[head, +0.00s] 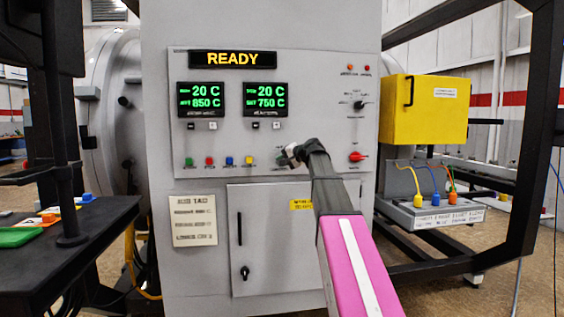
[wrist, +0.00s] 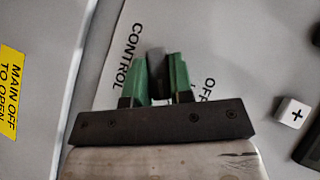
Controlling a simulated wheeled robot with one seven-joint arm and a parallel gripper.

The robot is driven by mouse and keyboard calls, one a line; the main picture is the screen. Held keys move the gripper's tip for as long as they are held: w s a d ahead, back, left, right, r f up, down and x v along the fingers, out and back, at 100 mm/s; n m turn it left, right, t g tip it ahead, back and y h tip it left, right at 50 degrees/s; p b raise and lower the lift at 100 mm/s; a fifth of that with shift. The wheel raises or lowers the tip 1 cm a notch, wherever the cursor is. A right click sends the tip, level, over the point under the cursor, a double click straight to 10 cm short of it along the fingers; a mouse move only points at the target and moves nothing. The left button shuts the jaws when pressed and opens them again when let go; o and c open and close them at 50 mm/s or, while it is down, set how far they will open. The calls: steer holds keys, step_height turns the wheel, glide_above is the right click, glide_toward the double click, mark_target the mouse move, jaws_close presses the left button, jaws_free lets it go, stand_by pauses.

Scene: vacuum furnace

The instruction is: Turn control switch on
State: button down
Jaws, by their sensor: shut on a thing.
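The control switch (wrist: 156,66) shows in the wrist view as a dark knob on a pale plate lettered CONTROL and OFF. My gripper (wrist: 159,72) has its two green fingers on either side of the knob, shut on it. In the head view my gripper (head: 286,157) is at the lower middle of the grey control panel (head: 310,95). The way the knob points cannot be made out.
Several coloured buttons (head: 229,161) sit in a row left of my gripper. Two green displays (head: 201,99) and a READY sign (head: 233,59) are above. A cabinet door (head: 270,250) is below.

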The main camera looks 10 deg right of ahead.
steer(key=c, duration=1)
jaws_free()
steer(key=v, duration=1)
steer(key=shift+s+d, duration=0.25)
steer(key=shift+s, duration=0.05)
steer(key=shift+r, duration=0.1)
steer(key=s+a+f+n+g+h, duration=0.1)
steer(key=s+a+f+g, duration=0.15)
steer(key=f, duration=0.85)
steer(key=s+a+f+g+h, duration=0.1)
steer(key=s+f+h, duration=0.15)
steer(key=f, duration=0.95)
steer(key=s+a+f+n+g+h, duration=0.1)
steer(key=s+a+f+g, duration=0.15)
steer(key=f, duration=0.85)
steer(key=s+a+f+n+g+h, duration=0.1)
steer(key=s+f+n+g+h, duration=0.2)
steer(key=s+f, duration=1.9)
step_height(320, 180, down, 3)
steer(key=shift+f+g+h, duration=0.1)
steer(key=shift+g+h, duration=0.7)
steer(key=shift+h, duration=0.05)
